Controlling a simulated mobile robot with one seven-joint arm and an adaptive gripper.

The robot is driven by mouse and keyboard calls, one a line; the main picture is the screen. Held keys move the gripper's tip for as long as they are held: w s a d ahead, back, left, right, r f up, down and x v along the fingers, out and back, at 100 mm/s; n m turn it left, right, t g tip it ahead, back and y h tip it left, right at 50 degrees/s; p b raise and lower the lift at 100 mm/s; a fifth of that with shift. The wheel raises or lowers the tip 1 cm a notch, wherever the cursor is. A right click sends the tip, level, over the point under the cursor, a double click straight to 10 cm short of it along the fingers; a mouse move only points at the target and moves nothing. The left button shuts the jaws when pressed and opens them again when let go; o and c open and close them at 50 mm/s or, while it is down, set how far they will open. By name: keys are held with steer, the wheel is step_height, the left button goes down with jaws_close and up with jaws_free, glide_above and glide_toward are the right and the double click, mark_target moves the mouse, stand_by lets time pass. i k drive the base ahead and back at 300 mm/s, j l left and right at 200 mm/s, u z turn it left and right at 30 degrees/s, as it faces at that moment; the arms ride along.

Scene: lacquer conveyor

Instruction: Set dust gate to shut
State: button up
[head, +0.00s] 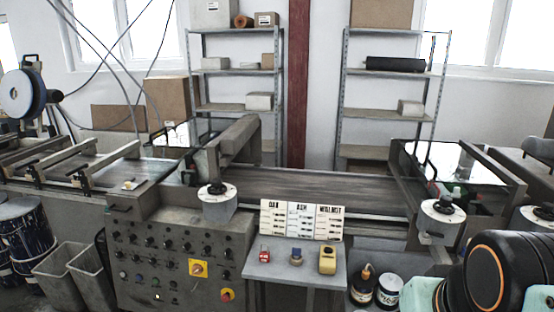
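I cannot tell which part is the dust gate; no label for it is readable. Three grey boxes carry round white dials with black knobs: a left dial (217,190) by the conveyor's front edge, a middle dial (443,209) at the right, and a right dial (540,213) at the picture's edge. Their settings are too small to read. A grey control panel (180,255) at front left has several black knobs, coloured buttons and yellow-backed switches. My gripper is not in view; only black, orange-ringed arm parts of mine show at the lower right.
A conveyor (310,188) runs across the middle. A small table (293,268) in front holds red, blue and yellow items and a chart (301,220) reading OAK, ASH, WALNUT. Cans (387,290) stand right of it, grey bins (62,275) at left. Shelves (391,107) stand behind.

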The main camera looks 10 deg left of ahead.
mark_target(129, 186)
steer(key=u, duration=1.55)
